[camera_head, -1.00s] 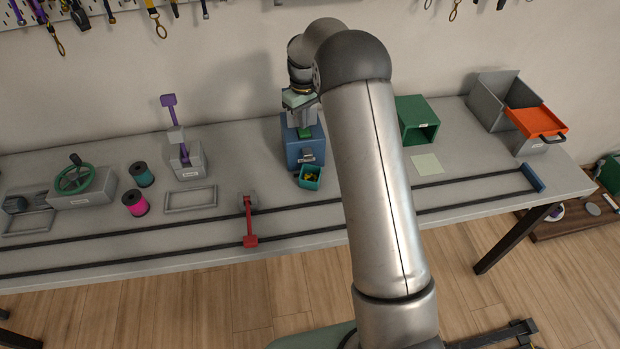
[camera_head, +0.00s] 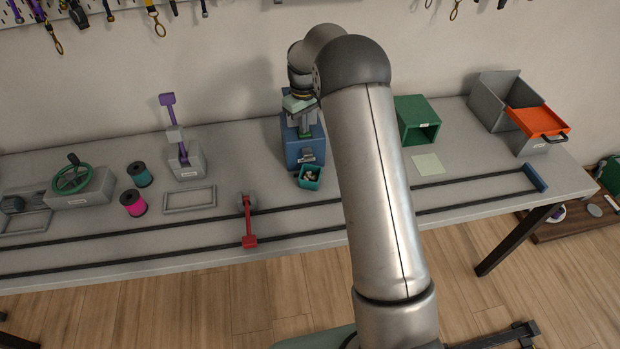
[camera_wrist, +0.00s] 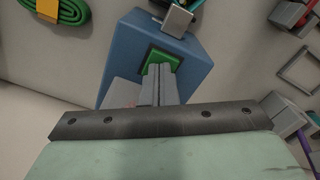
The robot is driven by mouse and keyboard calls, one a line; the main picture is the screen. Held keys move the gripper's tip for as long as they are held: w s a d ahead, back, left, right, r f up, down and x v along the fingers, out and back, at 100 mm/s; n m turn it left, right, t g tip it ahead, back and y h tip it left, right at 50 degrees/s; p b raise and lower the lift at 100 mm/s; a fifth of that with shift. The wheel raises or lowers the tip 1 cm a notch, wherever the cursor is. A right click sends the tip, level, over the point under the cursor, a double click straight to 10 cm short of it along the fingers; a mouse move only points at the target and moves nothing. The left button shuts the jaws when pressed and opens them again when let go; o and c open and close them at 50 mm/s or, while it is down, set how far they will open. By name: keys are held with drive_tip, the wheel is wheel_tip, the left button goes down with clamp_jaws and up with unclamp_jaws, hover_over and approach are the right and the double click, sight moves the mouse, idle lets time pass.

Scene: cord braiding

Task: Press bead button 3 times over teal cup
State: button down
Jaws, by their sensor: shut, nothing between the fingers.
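The blue bead dispenser (camera_head: 293,148) stands at the middle of the table, with a green button on its top. The button (camera_wrist: 168,57) shows in the wrist view, partly covered by my gripper. My gripper (camera_wrist: 160,70) is shut and empty, its fingertips over the button and seemingly on it. In the head view my gripper (camera_head: 305,128) points down at the dispenser top. The teal cup (camera_head: 308,182) sits at the dispenser's front, under its grey spout (camera_head: 308,155). Pale beads (camera_head: 310,176) lie in the cup.
A purple lever stand (camera_head: 185,165) and pink and teal spools (camera_head: 134,203) are to the left. A green box (camera_head: 418,120) and an orange tray (camera_head: 535,122) are to the right.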

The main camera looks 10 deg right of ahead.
wheel_tip(320, 180, up, 9)
drive_tip(key=p, duration=0.5)
idle(0.3)
idle(0.5)
drive_tip(key=s+r+m, duration=0.2)
drive_tip(key=s+r, duration=0.5)
drive_tip(key=s, duration=0.5)
drive_tip(key=s+f+m+t+b, duration=0.1)
drive_tip(key=s+f+m+b, duration=0.1)
drive_tip(key=s, duration=2.6)
drive_tip(key=shift+s+f+m, duration=0.15)
drive_tip(key=shift+s+m, duration=0.05)
drive_tip(key=shift+m, duration=0.7)
